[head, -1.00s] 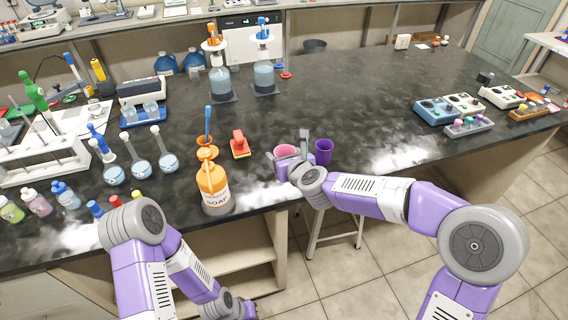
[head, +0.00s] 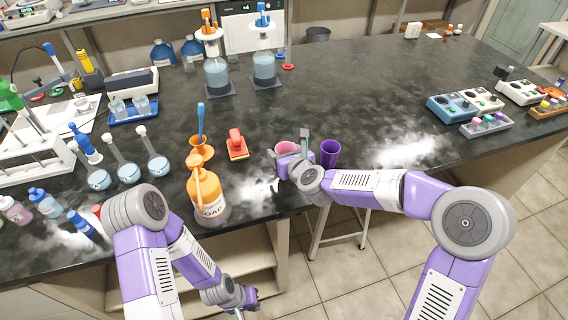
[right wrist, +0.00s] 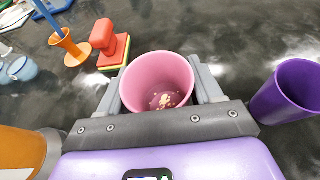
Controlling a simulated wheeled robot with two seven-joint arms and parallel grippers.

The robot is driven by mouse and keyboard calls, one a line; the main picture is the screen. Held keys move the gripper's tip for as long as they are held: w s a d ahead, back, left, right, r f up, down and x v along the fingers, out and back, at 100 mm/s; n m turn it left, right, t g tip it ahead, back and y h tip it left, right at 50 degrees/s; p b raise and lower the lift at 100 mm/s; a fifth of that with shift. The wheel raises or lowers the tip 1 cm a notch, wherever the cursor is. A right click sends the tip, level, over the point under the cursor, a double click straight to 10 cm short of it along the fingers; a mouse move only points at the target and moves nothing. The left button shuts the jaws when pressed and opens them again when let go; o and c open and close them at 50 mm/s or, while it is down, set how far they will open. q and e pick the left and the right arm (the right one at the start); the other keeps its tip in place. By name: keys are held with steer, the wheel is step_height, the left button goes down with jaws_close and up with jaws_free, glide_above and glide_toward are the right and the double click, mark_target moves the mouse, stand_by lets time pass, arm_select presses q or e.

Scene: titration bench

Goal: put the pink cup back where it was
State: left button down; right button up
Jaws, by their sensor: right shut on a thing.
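The pink cup (head: 287,148) is near the front edge of the dark bench in the head view. In the right wrist view the pink cup (right wrist: 158,84) is upright, with small pale specks inside on its bottom. My right gripper (head: 290,152) is shut on it, one finger on each side. Whether the cup's base touches the bench is hidden. My left gripper (head: 241,301) hangs low in front of the bench, away from the cup. Its fingers are too small and edge-on to tell their opening.
A purple cup (head: 330,153) stands close right of the pink cup. A red stamp-like block (head: 237,145), an orange funnel holder (head: 200,148) and an orange soap bottle (head: 207,193) stand to the left.

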steer(key=shift+f+b, duration=0.45)
steer(key=shift+f, duration=1.25)
steer(key=shift+f, duration=0.2)
steer(key=o, duration=1.1)
steer(key=shift+r, duration=0.1)
steer(key=shift+c, duration=0.2)
steer(key=shift+s+d+r, duration=0.1)
steer(key=shift+r, duration=0.15)
steer(key=p+v, duration=0.1)
steer(key=v, duration=1)
steer(key=shift+s+d, duration=0.1)
steer(key=shift+s, duration=0.15)
